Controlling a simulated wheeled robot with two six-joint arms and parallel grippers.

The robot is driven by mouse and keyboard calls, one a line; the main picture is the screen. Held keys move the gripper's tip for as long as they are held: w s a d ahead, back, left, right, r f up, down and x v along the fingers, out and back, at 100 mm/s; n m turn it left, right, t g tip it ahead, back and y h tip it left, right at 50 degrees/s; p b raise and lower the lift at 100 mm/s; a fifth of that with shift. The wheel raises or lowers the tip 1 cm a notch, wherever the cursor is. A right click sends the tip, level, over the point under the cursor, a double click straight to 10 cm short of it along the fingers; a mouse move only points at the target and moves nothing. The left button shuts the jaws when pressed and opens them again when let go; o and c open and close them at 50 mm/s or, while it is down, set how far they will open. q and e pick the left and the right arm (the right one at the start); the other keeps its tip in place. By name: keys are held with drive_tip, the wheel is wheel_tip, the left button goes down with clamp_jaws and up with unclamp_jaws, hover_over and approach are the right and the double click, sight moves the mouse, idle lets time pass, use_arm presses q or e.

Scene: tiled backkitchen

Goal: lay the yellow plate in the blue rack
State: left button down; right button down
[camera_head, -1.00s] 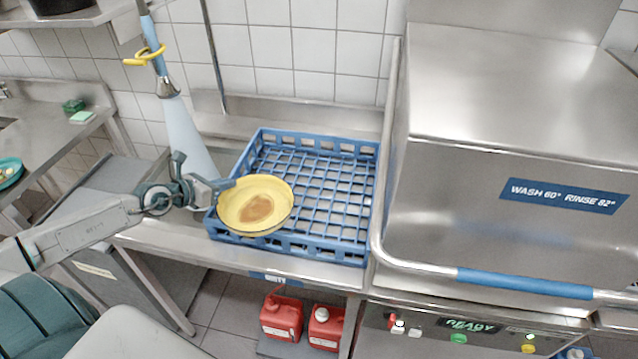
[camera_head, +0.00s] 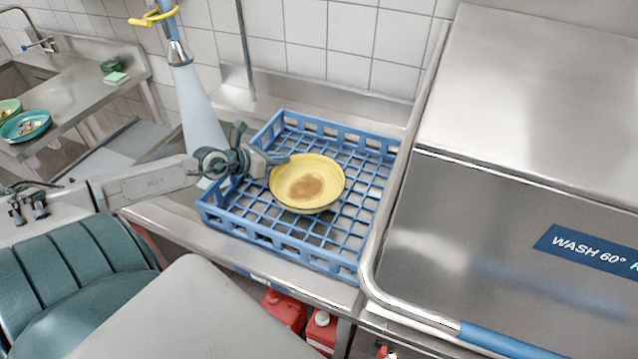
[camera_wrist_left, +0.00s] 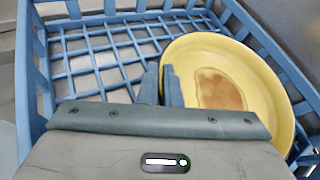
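The yellow plate (camera_head: 292,196) has a brown stain in its middle. It is over the middle of the blue rack (camera_head: 292,243), inside the rack's outline in the head view. My left gripper (camera_head: 281,160) is shut on the plate's left rim. In the left wrist view the gripper's fingers (camera_wrist_left: 170,86) meet the near left edge of the plate (camera_wrist_left: 262,88), with the rack's grid (camera_wrist_left: 105,55) below. I cannot tell whether the plate touches the grid. My right gripper is not in view.
The steel dishwasher hood (camera_head: 500,210) stands just right of the rack. A grey-blue spray hose (camera_head: 197,115) hangs at the rack's left. Red canisters (camera_head: 284,309) stand below the counter. A teal plate (camera_head: 25,126) with scraps lies on the far left counter.

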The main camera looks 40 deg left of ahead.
use_arm(q)
drive_tip(key=shift+w+f+b, duration=0.1)
drive_tip(key=shift+f+b, duration=0.3)
drive_tip(key=shift+f, duration=0.2)
drive_tip(key=shift+w+d+f, duration=0.1)
drive_tip(key=shift+w+f, duration=0.05)
drive_tip(key=shift+w+d, duration=0.1)
drive_tip(key=shift+w, duration=0.25)
drive_tip(key=p, duration=0.4)
approach(333, 156)
drive_tip(key=w+d+r, duration=0.1)
drive_tip(key=d+r, duration=0.2)
drive_tip(key=w+d+r, duration=0.1)
drive_tip(key=shift+w+d+r, duration=0.3)
drive_tip(key=shift+w+d, duration=0.05)
drive_tip(key=shift+d, duration=0.05)
drive_tip(key=shift+w+d+f, duration=0.2)
drive_tip(key=shift+w+d, duration=0.05)
drive_tip(key=shift+w, duration=0.35)
drive_tip(key=shift+w+d+f+p, duration=0.1)
drive_tip(key=shift+w+d+p, duration=0.1)
drive_tip(key=shift+w+p, duration=0.2)
wheel_tip(333, 156, down, 3)
drive_tip(key=shift+s+f+p, duration=0.15)
drive_tip(key=shift+f+p, duration=0.1)
drive_tip(key=shift+p, duration=0.2)
drive_tip(key=c, duration=1.6)
unclamp_jaws()
